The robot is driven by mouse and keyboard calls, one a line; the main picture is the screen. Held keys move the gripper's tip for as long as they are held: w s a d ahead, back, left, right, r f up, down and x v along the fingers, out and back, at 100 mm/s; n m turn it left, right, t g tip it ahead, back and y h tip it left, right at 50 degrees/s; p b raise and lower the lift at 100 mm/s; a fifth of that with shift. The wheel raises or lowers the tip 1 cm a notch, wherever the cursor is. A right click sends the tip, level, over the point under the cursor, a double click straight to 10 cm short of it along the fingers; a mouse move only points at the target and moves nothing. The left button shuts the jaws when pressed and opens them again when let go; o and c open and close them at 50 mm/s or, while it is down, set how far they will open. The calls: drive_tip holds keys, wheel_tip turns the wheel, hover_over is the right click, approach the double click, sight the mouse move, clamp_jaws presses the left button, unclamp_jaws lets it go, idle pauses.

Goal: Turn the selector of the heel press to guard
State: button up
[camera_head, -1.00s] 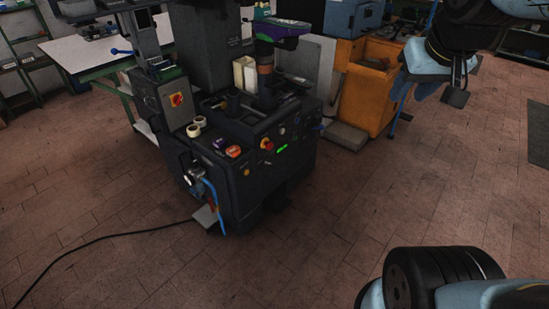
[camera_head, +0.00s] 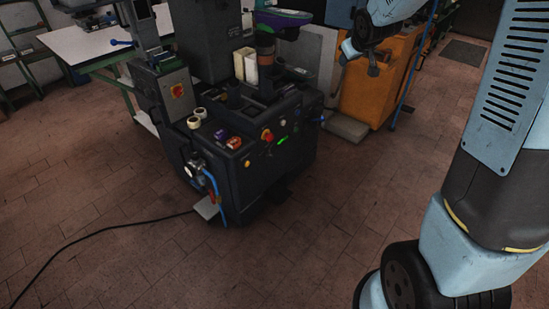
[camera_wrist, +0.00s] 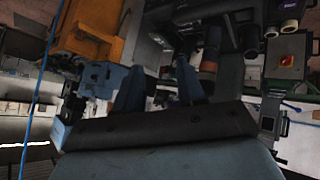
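The heel press (camera_head: 262,170) is a dark machine standing left of centre in the head view. Its front panel carries a red knob with yellow (camera_head: 266,135), a lit green display (camera_head: 282,140) and several small controls to the right, too small to tell which is the selector or how it is set. My gripper (camera_head: 359,62) is in the air to the right of the press, apart from it. In the wrist view two dark blue fingers (camera_wrist: 160,66) stand apart with nothing clearly between them.
A grey box with a red-and-yellow switch (camera_head: 178,91) is on the press's left side. An orange cabinet (camera_head: 378,85) stands behind my gripper. A black cable (camera_head: 100,237) crosses the floor at left. The brick floor (camera_head: 300,260) before the press is clear.

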drive_tip(key=w+a+f+n+t+y, duration=0.1)
drive_tip(key=w+a+f+n, duration=0.15)
drive_tip(key=w+f, duration=0.5)
drive_tip(key=w+a+f+n+y, duration=0.15)
drive_tip(key=w+a+f, duration=0.25)
drive_tip(key=f, duration=0.7)
drive_tip(key=w+a+f+n+t+y, duration=0.1)
drive_tip(key=w+a+f+n, duration=0.15)
drive_tip(key=w+f, duration=0.45)
drive_tip(key=s+a+f+n+y, duration=0.1)
drive_tip(key=s+a+f+y, duration=0.15)
drive_tip(key=f, duration=0.85)
drive_tip(key=s+a+f+n+y, duration=0.1)
drive_tip(key=s+a+f+n, duration=0.15)
drive_tip(key=f, duration=0.85)
drive_tip(key=s+a+f+n+y, duration=0.1)
drive_tip(key=s+a+f, duration=0.25)
drive_tip(key=f, duration=0.65)
drive_tip(key=x, duration=1.3)
drive_tip(key=shift+t, duration=0.3)
drive_tip(key=shift+w+a+r, duration=0.1)
drive_tip(key=shift+r, duration=0.05)
drive_tip(key=shift+c, duration=0.3)
clamp_jaws()
